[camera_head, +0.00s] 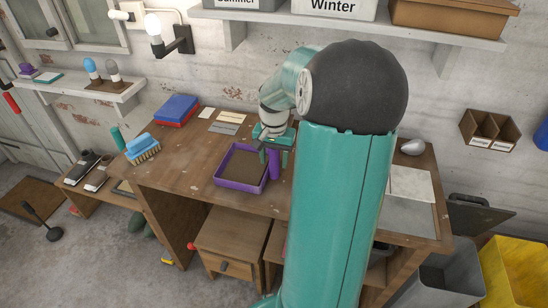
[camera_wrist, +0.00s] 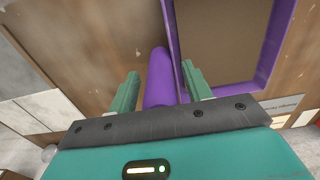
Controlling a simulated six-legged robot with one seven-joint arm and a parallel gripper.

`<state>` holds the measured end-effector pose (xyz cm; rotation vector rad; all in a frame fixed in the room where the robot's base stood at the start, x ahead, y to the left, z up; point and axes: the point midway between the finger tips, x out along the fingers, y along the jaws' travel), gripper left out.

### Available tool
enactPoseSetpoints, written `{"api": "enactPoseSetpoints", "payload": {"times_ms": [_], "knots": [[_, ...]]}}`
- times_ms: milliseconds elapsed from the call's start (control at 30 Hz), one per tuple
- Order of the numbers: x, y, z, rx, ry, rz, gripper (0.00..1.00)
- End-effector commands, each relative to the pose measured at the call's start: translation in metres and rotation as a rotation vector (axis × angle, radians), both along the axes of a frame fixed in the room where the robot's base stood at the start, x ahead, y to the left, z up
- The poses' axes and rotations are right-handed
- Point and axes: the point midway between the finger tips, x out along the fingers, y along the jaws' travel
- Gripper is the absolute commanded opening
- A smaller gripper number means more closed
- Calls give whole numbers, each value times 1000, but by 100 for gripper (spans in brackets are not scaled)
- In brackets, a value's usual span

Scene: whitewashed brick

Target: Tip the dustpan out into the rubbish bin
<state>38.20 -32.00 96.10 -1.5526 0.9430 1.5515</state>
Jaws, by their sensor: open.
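The purple dustpan (camera_head: 217,181) lies flat on the wooden workbench, its inside a flat brown; I cannot tell whether that is dirt or its floor. Its purple handle (camera_head: 274,166) points to the right, towards my arm. My gripper (camera_head: 273,156) is at the handle, over the bench. In the wrist view the dustpan's rim (camera_wrist: 180,50) is at the top, and the handle (camera_wrist: 158,72) lies between the two open fingers of my gripper (camera_wrist: 160,85), with no clear grip on it. A grey bin (camera_head: 440,278) and a yellow bin (camera_head: 510,272) stand on the floor at lower right; which is for rubbish is unclear.
A blue brush (camera_head: 142,148), a red and blue stack (camera_head: 177,110) and cards (camera_head: 222,121) lie on the bench's left and back. A mouse-like grey object (camera_head: 412,147) and papers (camera_head: 410,185) lie on its right. A shelf (camera_head: 350,25) with boxes hangs above.

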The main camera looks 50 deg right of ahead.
Motion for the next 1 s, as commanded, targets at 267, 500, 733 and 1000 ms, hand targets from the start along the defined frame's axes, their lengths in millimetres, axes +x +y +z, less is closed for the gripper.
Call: {"api": "enactPoseSetpoints", "payload": {"times_ms": [267, 500, 733, 1000], "knots": [[1, -1, 20, -6, -2, 0, 49], [-1, 3, 74, -4, -2, 0, 49], [-1, 4, 120, -3, -1, 1, 49], [-2, 4, 139, 1, 0, 0, 49]]}}
